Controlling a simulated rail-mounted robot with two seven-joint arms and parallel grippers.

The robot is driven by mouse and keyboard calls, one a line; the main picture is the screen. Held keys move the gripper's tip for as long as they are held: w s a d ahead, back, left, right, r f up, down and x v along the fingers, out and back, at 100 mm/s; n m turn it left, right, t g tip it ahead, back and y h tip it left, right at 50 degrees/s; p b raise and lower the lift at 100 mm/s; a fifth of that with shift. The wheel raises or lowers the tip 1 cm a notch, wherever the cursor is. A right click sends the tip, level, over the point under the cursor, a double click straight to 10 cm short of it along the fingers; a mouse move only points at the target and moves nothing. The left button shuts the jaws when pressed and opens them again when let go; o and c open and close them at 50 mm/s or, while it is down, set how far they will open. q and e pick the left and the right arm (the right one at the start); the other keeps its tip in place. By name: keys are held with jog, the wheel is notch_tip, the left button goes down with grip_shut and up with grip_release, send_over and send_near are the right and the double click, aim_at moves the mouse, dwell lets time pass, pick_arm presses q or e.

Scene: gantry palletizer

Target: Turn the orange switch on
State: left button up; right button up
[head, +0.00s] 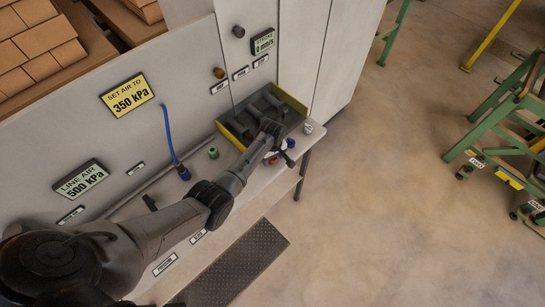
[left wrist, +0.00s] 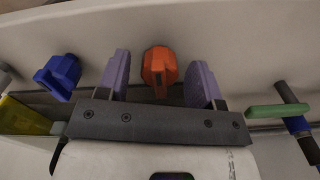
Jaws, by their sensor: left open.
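The orange switch (left wrist: 159,70) is a knob with a raised grip. In the left wrist view it sits on a pale panel, between the two purple fingers of my left gripper (left wrist: 160,82). The fingers are open, with a visible gap on each side of the switch. I cannot tell how deep the fingertips reach beside it. In the head view my left gripper (head: 280,154) is over the front of the bench near the yellow-edged tray, and the arm largely hides the switch. My right gripper is in neither view.
A blue knob (left wrist: 57,77) stands left of the fingers, and a green handle (left wrist: 280,111) is at the right. The yellow-edged tray (head: 294,100) holds dark parts. A blue hose (head: 168,130) hangs by the panel. A green frame stand (head: 490,130) is at far right; the floor between is clear.

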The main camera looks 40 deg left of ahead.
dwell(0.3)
pick_arm(q)
jog(key=c, duration=0.9)
jog(key=shift+m+p, duration=0.55)
jog(key=shift+m, duration=0.15)
jog(key=m+p, duration=0.1)
jog(key=m, duration=0.2)
jog(key=m+p, duration=0.1)
jog(key=m, duration=0.2)
jog(key=shift+m, duration=0.4)
jog(key=shift+m+p, duration=0.4)
jog(key=shift+m, duration=1.2)
jog(key=shift+f+m, duration=0.1)
jog(key=shift+m, duration=0.2)
